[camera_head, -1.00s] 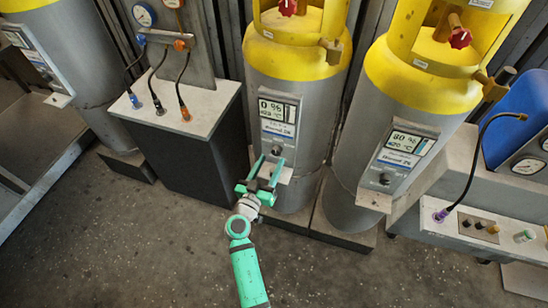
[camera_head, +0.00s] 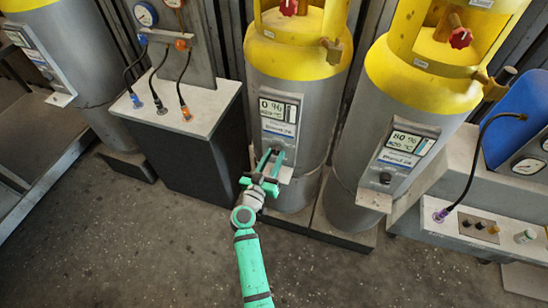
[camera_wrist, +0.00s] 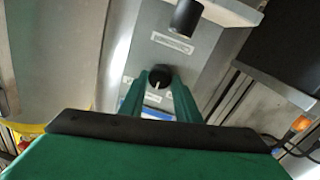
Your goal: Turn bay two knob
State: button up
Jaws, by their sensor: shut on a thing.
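The middle gas cylinder (camera_head: 292,75), grey with a yellow top, carries a panel with a display (camera_head: 279,112) reading 0 %. A small dark knob sits below the display. My green gripper (camera_head: 269,160) reaches up to it, and its fingers largely cover the knob in the head view. In the wrist view the round black knob (camera_wrist: 159,78) with a pale pointer line lies between the tips of my gripper (camera_wrist: 160,82), which is shut on it.
A right cylinder (camera_head: 402,120) shows 80 % and has its own dark knob (camera_head: 385,178). A dark cabinet (camera_head: 186,150) with hose connectors stands to the left. A bench with gauges and a purple-ended hose (camera_head: 440,215) is at the right. The floor in front is clear.

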jog(key=n, duration=0.5)
jog(key=shift+d+n+t, duration=0.1)
jog(key=shift+n+t, duration=0.2)
jog(key=shift+n, duration=0.1)
jog(key=n, duration=0.6)
jog(key=shift+w+n, duration=0.1)
jog(key=shift+n, duration=0.2)
jog(key=o, duration=1)
jog(key=shift+o, duration=0.2)
jog(key=shift+f, duration=0.1)
jog(key=v, duration=1)
jog(key=shift+s, duration=0.45)
jog(key=shift+f, duration=0.1)
